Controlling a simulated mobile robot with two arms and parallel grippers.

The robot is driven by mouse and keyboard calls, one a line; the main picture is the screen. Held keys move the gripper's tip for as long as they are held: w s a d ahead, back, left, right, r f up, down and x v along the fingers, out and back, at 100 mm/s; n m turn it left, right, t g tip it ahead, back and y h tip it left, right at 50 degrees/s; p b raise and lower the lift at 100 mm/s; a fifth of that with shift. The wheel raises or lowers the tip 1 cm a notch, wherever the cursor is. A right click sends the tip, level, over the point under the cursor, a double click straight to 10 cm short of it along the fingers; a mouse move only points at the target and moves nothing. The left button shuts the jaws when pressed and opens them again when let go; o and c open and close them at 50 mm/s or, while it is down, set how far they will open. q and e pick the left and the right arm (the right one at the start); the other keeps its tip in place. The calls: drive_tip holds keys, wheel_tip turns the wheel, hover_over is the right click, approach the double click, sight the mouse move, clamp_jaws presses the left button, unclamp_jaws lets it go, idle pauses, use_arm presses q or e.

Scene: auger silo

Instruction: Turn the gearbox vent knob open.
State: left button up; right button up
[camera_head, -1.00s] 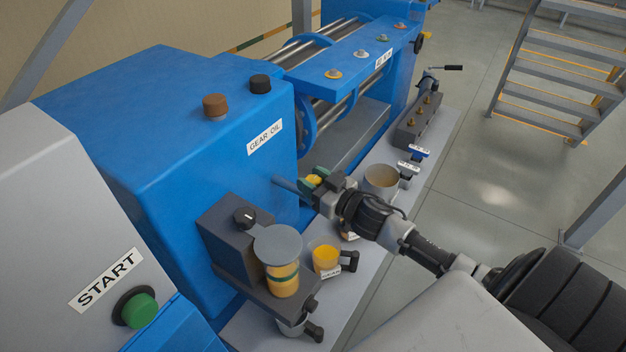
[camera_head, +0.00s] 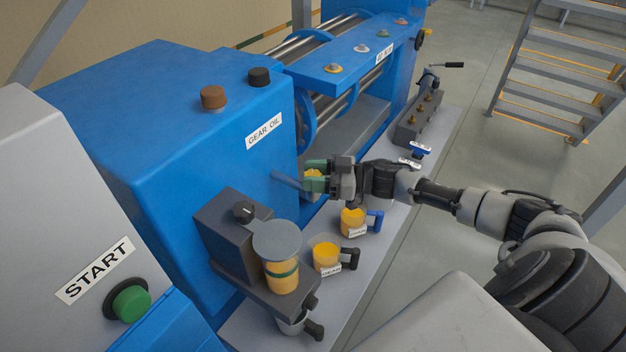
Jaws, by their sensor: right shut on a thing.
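The blue gearbox (camera_head: 190,140) fills the left middle and carries a GEAR OIL label (camera_head: 264,131). On its top stand a brown knob (camera_head: 213,97) and a black knob (camera_head: 259,77). None is marked as the vent. My right gripper (camera_head: 314,180) is shut on a yellow piece (camera_head: 313,184) at the end of a blue-grey pipe (camera_head: 287,180) from the gearbox side. The fingers partly hide this piece. The gripper is apart from all three knobs. My left gripper is out of view.
A yellow lidded jar (camera_head: 281,277) stands on a dark bracket. Two yellow-filled cups, one with a black handle (camera_head: 326,256) and one with a blue handle (camera_head: 352,219), stand on the grey ledge. A green START button (camera_head: 130,302) is at lower left.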

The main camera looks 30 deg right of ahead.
drive_tip(key=n+g+y+b, duration=0.1)
drive_tip(key=n+g+b, duration=0.1)
drive_tip(key=g, duration=0.2)
drive_tip(key=n+g+y+b, duration=0.1)
drive_tip(key=n+g+b, duration=0.2)
drive_tip(key=g, duration=0.1)
drive_tip(key=n+g+y+b, duration=0.2)
drive_tip(key=n+g+b, duration=0.1)
drive_tip(key=shift+w+f+g, duration=0.1)
drive_tip(key=shift+f+g, duration=0.1)
drive_tip(key=shift+g, duration=0.2)
drive_tip(key=shift+r+n+g+h+b, duration=0.15)
drive_tip(key=shift+n+g+h+b, duration=0.15)
drive_tip(key=shift+n+g+b, duration=1.35)
drive_tip(key=shift+m+g+p, duration=0.35)
drive_tip(key=o, duration=0.9)
drive_tip(key=shift+r, duration=0.1)
